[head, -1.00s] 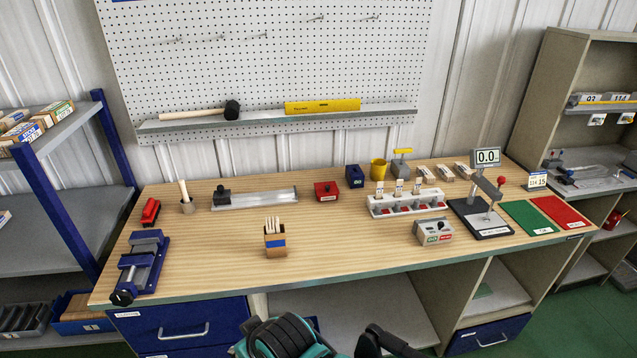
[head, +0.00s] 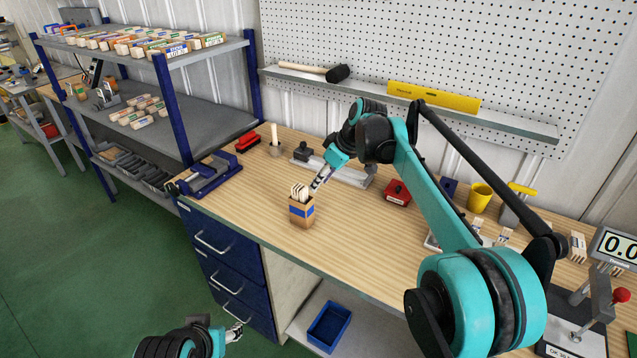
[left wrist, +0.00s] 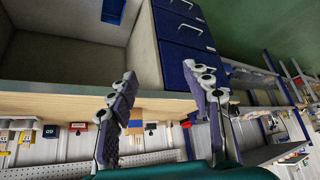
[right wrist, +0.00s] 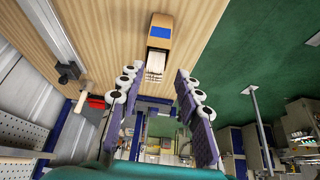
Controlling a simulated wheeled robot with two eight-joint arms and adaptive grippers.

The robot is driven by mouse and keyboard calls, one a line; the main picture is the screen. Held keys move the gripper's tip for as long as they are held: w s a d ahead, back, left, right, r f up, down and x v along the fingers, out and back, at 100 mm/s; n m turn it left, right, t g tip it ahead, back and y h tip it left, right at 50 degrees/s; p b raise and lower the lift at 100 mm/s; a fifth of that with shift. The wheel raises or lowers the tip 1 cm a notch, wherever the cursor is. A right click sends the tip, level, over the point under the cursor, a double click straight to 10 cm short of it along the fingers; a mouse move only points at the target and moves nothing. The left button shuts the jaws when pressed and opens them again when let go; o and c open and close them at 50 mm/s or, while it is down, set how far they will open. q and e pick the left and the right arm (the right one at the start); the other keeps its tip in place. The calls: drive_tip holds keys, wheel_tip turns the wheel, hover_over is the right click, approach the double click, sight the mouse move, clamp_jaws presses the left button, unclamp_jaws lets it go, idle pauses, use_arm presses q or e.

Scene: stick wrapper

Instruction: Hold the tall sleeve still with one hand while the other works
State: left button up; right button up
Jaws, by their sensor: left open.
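The tall sleeve (head: 301,212) is an upright wooden-brown box with a blue band, standing on the bench near its front edge. Several pale flat sticks (head: 299,191) stick out of its top. In the right wrist view the sleeve (right wrist: 159,33) and sticks (right wrist: 156,65) lie beyond the fingertips. My right gripper (head: 318,186) is open just behind and right of the sleeve's top, with nothing between its fingers (right wrist: 158,85). My left gripper (head: 236,333) is low in front of the bench, away from the sleeve; its fingers (left wrist: 170,82) are spread and empty.
A blue vise (head: 212,175) and a red tool (head: 247,141) are at the bench's left end. A grey metal fixture (head: 335,168) lies behind the right gripper, and a red box (head: 397,192) sits to the right. Bare wood (head: 345,237) surrounds the sleeve's front and right.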

use_arm(q)
drive_tip(key=o, duration=0.7)
drive_tip(key=shift+w+f, duration=0.1)
drive_tip(key=m+t+h, duration=0.3)
drive_tip(key=m+h, duration=0.3)
approach(297, 214)
drive_tip(key=shift+m+t+h, duration=0.3)
drive_tip(key=shift+m+h, duration=0.2)
drive_tip(key=shift+h, duration=0.4)
drive_tip(key=w+f, duration=0.1)
drive_tip(key=w+d+f, duration=0.1)
drive_tip(key=shift+w+d+f, duration=0.25)
drive_tip(key=shift+w+f, duration=0.1)
drive_tip(key=shift+w+d+f, duration=0.2)
drive_tip(key=shift+w+f, duration=0.1)
drive_tip(key=shift+w, duration=0.2)
drive_tip(key=x, duration=0.7)
drive_tip(key=shift+w+d, duration=0.1)
drive_tip(key=shift+w, duration=0.1)
